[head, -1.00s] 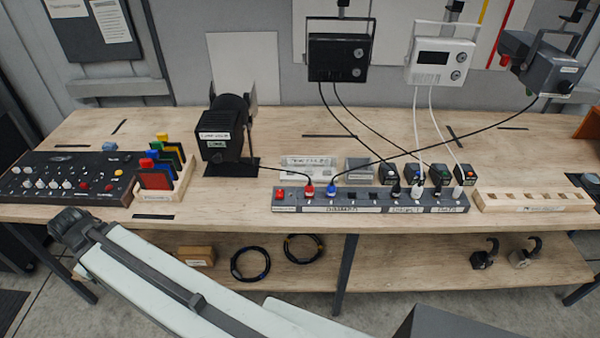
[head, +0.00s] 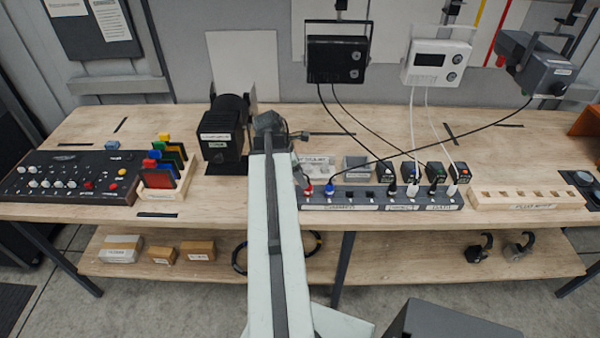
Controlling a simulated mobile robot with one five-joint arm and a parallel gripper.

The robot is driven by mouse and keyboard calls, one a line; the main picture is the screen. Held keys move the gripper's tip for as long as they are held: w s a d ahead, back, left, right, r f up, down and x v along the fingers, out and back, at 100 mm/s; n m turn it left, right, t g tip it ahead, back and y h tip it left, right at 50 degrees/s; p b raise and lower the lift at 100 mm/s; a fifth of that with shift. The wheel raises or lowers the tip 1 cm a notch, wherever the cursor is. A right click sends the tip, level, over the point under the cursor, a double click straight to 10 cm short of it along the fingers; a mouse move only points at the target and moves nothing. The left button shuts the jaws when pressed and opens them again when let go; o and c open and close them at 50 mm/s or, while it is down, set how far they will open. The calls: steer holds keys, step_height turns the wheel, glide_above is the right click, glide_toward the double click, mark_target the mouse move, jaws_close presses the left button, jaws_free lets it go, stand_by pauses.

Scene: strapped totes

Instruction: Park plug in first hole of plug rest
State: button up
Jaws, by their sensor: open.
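The plug rest (head: 515,207) is a pale wooden block with a row of several square holes at the right of the table; no plug shows in them. A dark power strip (head: 375,207) lies left of it. It holds a red plug (head: 308,189), a blue plug (head: 330,188), black plugs (head: 392,188) and white plugs (head: 452,190). The task's plug cannot be singled out. My gripper (head: 283,130) is at the dark far end of my arm, over the table, left of the strip and far from the plug rest. It is open and holds nothing visible; its fingers are hard to make out.
A black lamp (head: 221,140) stands close left of my arm's end. Cables run from the strip to a hanging black box (head: 337,60), a white box (head: 437,62) and a grey lamp (head: 535,65). A control panel (head: 65,178) is at left. The front right tabletop is narrow.

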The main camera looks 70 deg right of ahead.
mark_target(308, 191)
steer(key=b+x, duration=0.7)
steer(key=x, duration=0.1)
steer(key=shift+w+a, duration=0.1)
steer(key=shift+w, duration=0.1)
steer(key=shift+r, duration=0.1)
steer(key=shift+c, duration=0.3)
jaws_close()
steer(key=shift+s+r+p, duration=0.1)
steer(key=shift+r+p, duration=2.4)
steer(key=shift+p, duration=0.05)
